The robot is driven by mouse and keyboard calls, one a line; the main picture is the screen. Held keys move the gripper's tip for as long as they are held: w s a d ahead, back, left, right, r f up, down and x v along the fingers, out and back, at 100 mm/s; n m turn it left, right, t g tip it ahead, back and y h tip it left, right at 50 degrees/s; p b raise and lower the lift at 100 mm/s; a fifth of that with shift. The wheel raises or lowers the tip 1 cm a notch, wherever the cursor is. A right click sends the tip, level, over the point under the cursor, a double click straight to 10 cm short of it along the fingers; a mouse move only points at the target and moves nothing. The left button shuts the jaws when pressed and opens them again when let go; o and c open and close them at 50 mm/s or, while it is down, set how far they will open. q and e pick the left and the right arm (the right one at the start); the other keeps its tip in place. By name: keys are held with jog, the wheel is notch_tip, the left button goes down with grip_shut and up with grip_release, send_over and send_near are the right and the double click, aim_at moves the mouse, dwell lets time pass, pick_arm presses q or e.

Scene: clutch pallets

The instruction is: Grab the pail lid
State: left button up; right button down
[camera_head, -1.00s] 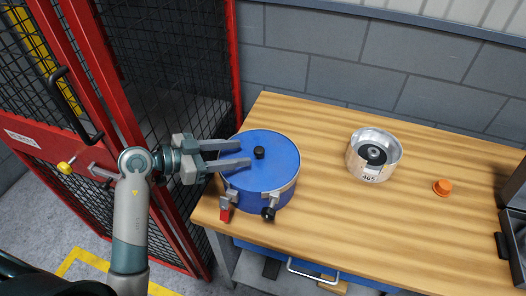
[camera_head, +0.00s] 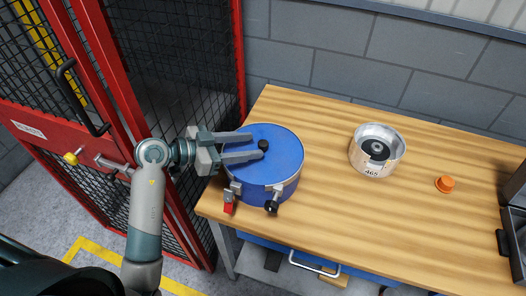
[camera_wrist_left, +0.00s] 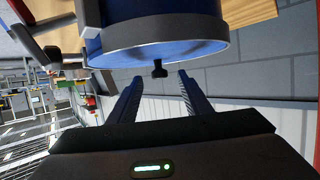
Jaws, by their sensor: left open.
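The pail lid (camera_head: 283,146) is a flat blue disc with a black knob (camera_head: 263,144) at its middle. It sits on the blue pail (camera_head: 262,190), which has a metal rim band and clamps, at the left end of the wooden bench. My left gripper (camera_head: 257,147) is open above the lid, its fingers pointing right, their tips close to the knob. In the left wrist view the knob (camera_wrist_left: 159,69) lies beyond and between the two open fingertips (camera_wrist_left: 158,78). I cannot tell whether a finger touches the knob. My right gripper is not in view.
A metal pot (camera_head: 377,150) marked 465 stands right of the pail on the bench (camera_head: 340,210). An orange cap (camera_head: 445,184) lies farther right. A red-framed mesh cage (camera_head: 200,60) is at the left. A block wall is behind; bare bench lies between pail and pot.

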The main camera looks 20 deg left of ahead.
aim_at(261, 143)
pick_arm(q)
jog(key=shift+w+d, duration=0.2)
jog(key=shift+d, duration=0.05)
jog(key=p+x, duration=0.1)
jog(key=x, duration=0.3)
jog(key=shift+d+r+p, duration=0.1)
jog(key=shift+r+p, duration=0.15)
jog(key=shift+p, duration=0.15)
jog(key=shift+w+d+f, duration=0.15)
jog(key=shift+f, duration=0.05)
jog(key=shift+c, duration=0.7)
grip_shut()
